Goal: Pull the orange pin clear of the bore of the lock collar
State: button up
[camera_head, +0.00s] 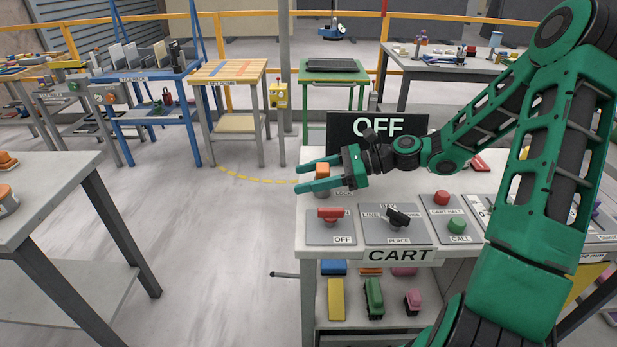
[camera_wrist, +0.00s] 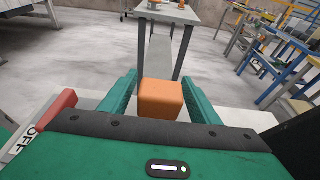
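The orange pin (camera_head: 322,170) shows as an orange block-shaped head near the left edge of the cart table. In the wrist view its head (camera_wrist: 161,99) sits midway between my two green fingers. My gripper (camera_head: 318,175) reaches in from the right, one finger on each side of the head. The fingers are spread, and I see no clear grip; any gap at the head's sides is thin. A grey part (camera_head: 321,190), likely the lock collar, shows below the head, mostly covered by a finger. The bore and the pin's shaft are hidden.
In front of the gripper, a red-handled switch (camera_head: 330,214) and a black-handled selector (camera_head: 398,217) stand on grey plates. Red and green buttons (camera_head: 457,225) are to the right. An OFF display (camera_head: 377,128) stands behind. Open floor lies left of the table.

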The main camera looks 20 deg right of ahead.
jog(key=c, duration=1.1)
jog(key=shift+r, duration=0.1)
jog(key=shift+r, duration=2.75)
notch_tip(320, 180, up, 6)
